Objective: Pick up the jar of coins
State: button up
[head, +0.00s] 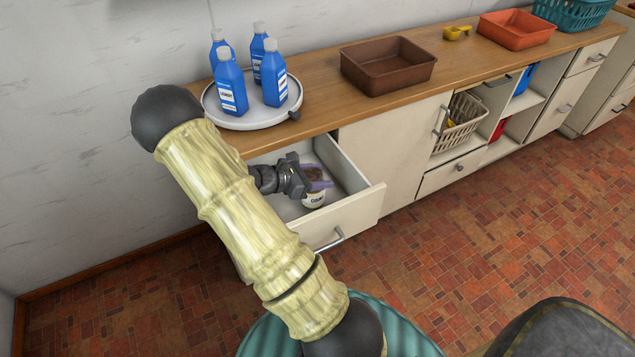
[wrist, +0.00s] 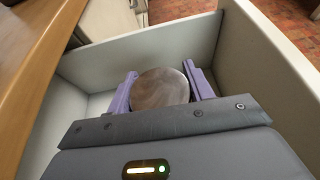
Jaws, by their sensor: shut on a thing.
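The jar of coins (head: 314,199) is a small jar with a white label and a brown top, inside the open drawer (head: 359,210) under the counter. In the wrist view the jar's round brown top (wrist: 160,88) shows between two purple fingers. My gripper (head: 316,186) is shut on the jar, one finger on each side of it. The gripper body hides the jar's lower part in the wrist view. I cannot tell whether the jar touches the drawer floor.
The drawer walls stand close around my gripper, and the wooden counter (head: 455,62) overhangs behind it. A round white tray (head: 252,121) with several blue bottles stands above. A brown tub (head: 388,66) sits to its right.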

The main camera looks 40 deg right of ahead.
notch_tip(320, 180, up, 7)
jog(key=shift+f+p, duration=0.1)
jog(key=shift+p, duration=0.35)
dwell(0.3)
